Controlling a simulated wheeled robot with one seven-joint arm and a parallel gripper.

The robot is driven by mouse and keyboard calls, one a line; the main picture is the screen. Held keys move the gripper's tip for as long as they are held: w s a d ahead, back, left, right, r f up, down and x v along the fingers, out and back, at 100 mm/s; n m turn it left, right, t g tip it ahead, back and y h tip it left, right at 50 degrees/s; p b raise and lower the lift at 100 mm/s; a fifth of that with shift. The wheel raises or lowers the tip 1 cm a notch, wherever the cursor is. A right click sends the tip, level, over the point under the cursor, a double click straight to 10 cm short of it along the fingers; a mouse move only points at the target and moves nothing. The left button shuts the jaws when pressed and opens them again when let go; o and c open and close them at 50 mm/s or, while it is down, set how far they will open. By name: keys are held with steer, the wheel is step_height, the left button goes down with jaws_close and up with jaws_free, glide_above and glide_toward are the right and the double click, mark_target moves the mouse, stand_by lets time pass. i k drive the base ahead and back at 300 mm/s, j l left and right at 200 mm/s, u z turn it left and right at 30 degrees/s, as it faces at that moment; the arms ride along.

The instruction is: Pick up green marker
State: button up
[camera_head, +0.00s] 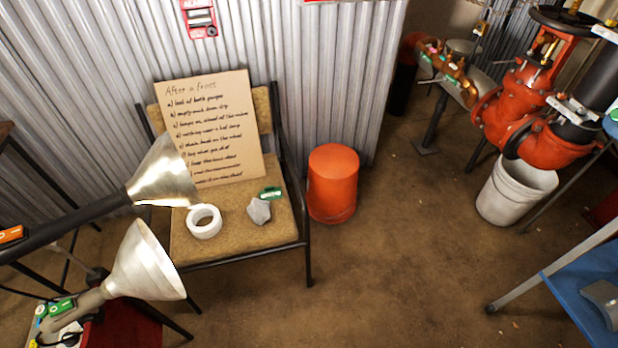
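A small green object (270,193) with a pale patch lies on the tan chair seat (235,243), just behind a grey lump (259,211). It is too small to tell for certain whether it is the green marker. Other green pieces (62,306) lie at the lower left, on a red and white box or stand, partly hidden behind a metal cone-shaped lamp shade (146,262). I cannot tell which green thing is the marker. My gripper is not in view.
A white tape roll (204,221) and a handwritten cardboard sign (208,130) are on the chair. A second cone-shaped shade (163,175) overlaps its left side. An orange-red bucket (333,183) stands right of it. Red valves (513,105) and a white bucket (515,190) stand right; the middle floor is clear.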

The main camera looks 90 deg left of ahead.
mark_target(270, 192)
steer(key=i+j+u, duration=0.1)
steer(key=u, duration=3.85)
steer(key=i+j, duration=0.15)
steer(key=i, duration=0.15)
steer(key=i+j+z, duration=0.15)
steer(key=i, duration=0.65)
